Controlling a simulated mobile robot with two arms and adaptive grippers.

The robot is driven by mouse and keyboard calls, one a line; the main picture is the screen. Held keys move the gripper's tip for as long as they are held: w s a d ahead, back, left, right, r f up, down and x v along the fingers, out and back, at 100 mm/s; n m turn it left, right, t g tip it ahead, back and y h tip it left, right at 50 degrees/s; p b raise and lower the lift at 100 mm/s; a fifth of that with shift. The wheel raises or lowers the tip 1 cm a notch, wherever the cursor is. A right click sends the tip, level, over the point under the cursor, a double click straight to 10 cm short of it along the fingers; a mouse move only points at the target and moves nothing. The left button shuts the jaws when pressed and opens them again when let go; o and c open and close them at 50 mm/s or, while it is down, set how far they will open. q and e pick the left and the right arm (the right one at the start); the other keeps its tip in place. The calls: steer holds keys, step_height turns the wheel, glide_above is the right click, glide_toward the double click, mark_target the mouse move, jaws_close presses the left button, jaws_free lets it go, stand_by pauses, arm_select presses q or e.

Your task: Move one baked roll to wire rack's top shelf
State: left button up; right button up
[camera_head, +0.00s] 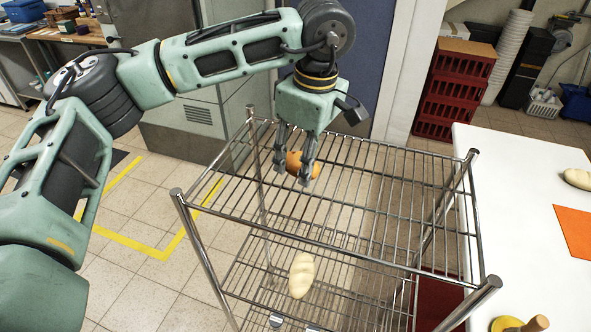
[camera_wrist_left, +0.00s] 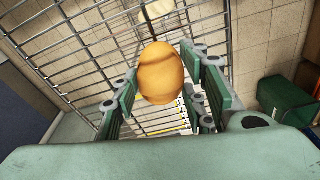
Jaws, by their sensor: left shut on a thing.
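An orange-brown baked roll (camera_head: 294,163) is held between the fingers of my left gripper (camera_head: 299,168), over the far left part of the wire rack's top shelf (camera_head: 365,200). In the left wrist view the roll (camera_wrist_left: 161,73) sits between the finger pads of the gripper (camera_wrist_left: 160,90), with the rack's wires behind it. I cannot tell whether the roll touches the wires. A pale, unbaked-looking roll (camera_head: 302,275) lies on the shelf below and also shows at the top of the left wrist view (camera_wrist_left: 157,9). My right gripper is not in view.
A white table (camera_head: 520,220) stands right of the rack, with another pale roll (camera_head: 578,179), an orange sheet (camera_head: 575,230) and a yellow, wooden-handled item (camera_head: 507,324). Red crates (camera_head: 455,85) stand behind. The rack's corner posts rise above its shelf. Most of the top shelf is clear.

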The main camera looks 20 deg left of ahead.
mark_target(295, 190)
arm_select(q)
steer(key=shift+s+a+f, duration=0.2)
steer(key=shift+a+f, duration=0.25)
steer(key=shift+a, duration=0.2)
step_height(295, 190, down, 3)
steer(key=shift+p, duration=0.8)
steer(key=shift+f, duration=0.55)
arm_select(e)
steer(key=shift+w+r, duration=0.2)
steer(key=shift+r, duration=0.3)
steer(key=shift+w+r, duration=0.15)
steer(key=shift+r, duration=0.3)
arm_select(q)
steer(key=shift+f, duration=0.1)
steer(key=o, duration=1.2)
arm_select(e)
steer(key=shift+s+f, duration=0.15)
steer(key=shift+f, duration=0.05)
